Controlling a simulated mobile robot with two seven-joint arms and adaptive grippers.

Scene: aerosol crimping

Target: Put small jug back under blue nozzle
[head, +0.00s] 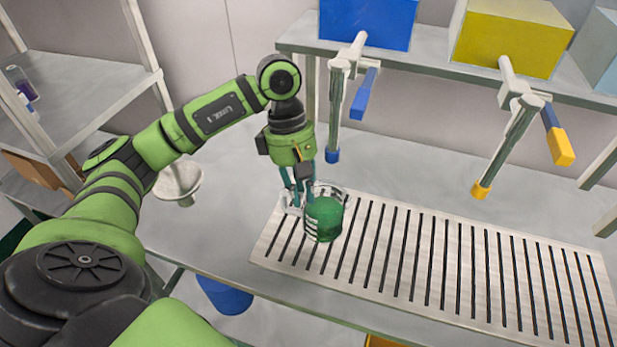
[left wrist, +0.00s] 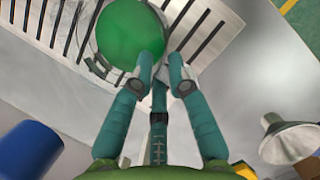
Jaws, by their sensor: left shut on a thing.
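The small jug (head: 325,220) is clear, with graduation marks and green liquid inside. It is upright over the left end of the slatted drain grate; I cannot tell whether its base touches. My left gripper (head: 303,190) points down and is shut on the jug at its handle side. In the left wrist view the green liquid (left wrist: 130,35) fills the jug's round mouth, just beyond the fingertips (left wrist: 160,68). The blue nozzle (head: 333,156) hangs behind and slightly right of the jug, above it. Its blue tip appears in the left wrist view (left wrist: 28,150). My right gripper is not in view.
The slatted grate (head: 440,264) is clear to the right. A yellow nozzle (head: 481,190) hangs over its back right. A pale funnel (head: 180,180) is left of my gripper. Blue (head: 367,20) and yellow (head: 512,38) boxes sit on the shelf above. A blue bucket (head: 225,295) is below the table.

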